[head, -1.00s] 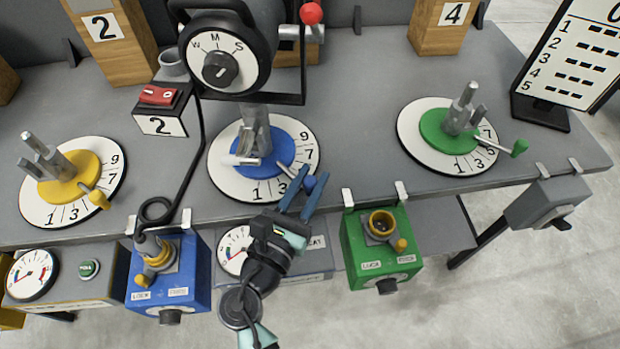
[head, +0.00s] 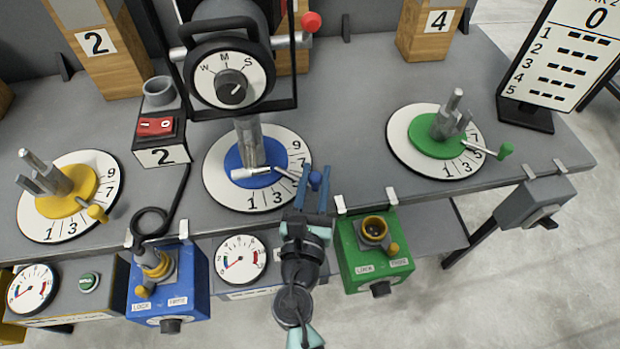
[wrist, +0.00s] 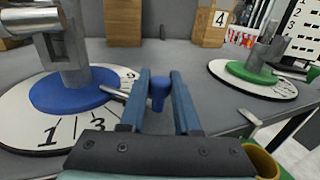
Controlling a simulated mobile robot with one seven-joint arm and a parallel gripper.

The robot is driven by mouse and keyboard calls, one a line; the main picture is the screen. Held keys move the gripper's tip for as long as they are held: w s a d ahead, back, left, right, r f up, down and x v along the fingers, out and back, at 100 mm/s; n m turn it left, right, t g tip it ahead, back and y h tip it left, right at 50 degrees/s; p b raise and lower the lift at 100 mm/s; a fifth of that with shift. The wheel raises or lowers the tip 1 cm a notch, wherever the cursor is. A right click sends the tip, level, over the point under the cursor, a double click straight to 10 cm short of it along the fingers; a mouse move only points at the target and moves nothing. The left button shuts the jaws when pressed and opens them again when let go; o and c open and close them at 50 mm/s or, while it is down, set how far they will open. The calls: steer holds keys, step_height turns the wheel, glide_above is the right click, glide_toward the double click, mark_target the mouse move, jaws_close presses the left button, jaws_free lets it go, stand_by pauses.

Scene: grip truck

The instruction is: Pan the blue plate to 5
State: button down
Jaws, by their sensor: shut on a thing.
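The blue plate (head: 238,160) sits on a white numbered dial (head: 222,190) under a lamp on a grey post. Its thin lever points right and ends in a blue knob (head: 315,180), which also shows in the wrist view (wrist: 160,85). The lever lies between the 3 and the 7; the 5 is hard to make out there. My gripper (head: 315,190) is at the table's front edge with its blue fingers on either side of the knob, shut on it. The fingers (wrist: 160,88) flank the knob in the wrist view too.
The lamp (head: 230,70) stands above the blue plate. A yellow plate dial (head: 70,190) is left, a green plate dial (head: 435,140) right. Blue (head: 170,290) and green (head: 375,260) boxes hang from the front edge beside my arm. A red switch box (head: 160,130) stands behind left.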

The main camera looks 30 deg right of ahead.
stand_by(0.3)
steer(key=c, duration=0.6)
jaws_free()
steer(key=shift+d, duration=0.1)
steer(key=b+v, duration=0.1)
steer(key=v, duration=1.2)
steer(key=shift+d, duration=0.1)
